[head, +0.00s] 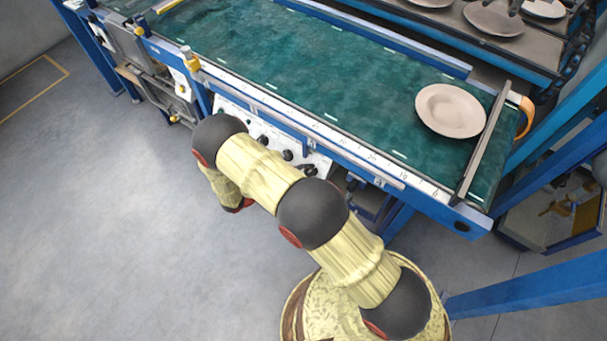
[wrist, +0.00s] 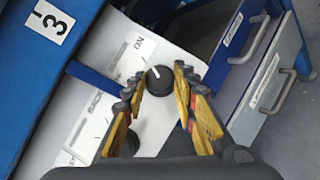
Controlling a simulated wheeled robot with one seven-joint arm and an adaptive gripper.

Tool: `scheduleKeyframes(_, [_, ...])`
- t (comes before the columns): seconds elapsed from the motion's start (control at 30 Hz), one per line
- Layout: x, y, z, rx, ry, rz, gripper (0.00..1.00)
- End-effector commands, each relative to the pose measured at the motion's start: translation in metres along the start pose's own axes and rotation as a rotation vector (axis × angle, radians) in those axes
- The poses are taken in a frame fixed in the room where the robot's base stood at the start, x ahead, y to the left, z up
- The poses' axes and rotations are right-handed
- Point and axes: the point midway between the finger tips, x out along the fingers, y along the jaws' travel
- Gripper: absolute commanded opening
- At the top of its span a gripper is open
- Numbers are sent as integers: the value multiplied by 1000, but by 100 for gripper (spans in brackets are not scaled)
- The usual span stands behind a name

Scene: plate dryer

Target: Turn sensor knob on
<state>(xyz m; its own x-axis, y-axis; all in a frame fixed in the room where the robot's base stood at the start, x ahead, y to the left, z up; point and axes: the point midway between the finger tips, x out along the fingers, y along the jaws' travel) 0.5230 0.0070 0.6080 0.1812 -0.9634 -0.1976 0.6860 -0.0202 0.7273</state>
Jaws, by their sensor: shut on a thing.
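A round black knob (wrist: 152,88) with a white pointer mark sits on a white control panel (wrist: 88,128) in the wrist view. A second black knob shows lower down, partly hidden behind the left finger. In the head view the panel (head: 318,159) with its black knobs is on the table's front side; my arm hides part of it.
A green-topped table (head: 330,75) with a blue frame stands above the panel and bears a pale plate (head: 452,110). In the wrist view, drawers (wrist: 262,75) with handles are at right and a "3" label (wrist: 50,21) at upper left. Open floor (head: 110,220) lies at left.

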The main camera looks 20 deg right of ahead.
Motion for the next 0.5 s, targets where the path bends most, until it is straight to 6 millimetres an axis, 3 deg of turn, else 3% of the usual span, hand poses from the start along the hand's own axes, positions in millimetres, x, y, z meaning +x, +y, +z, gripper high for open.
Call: scheduleKeyframes(0.5, [1,-1,0,56,-1,-35,3])
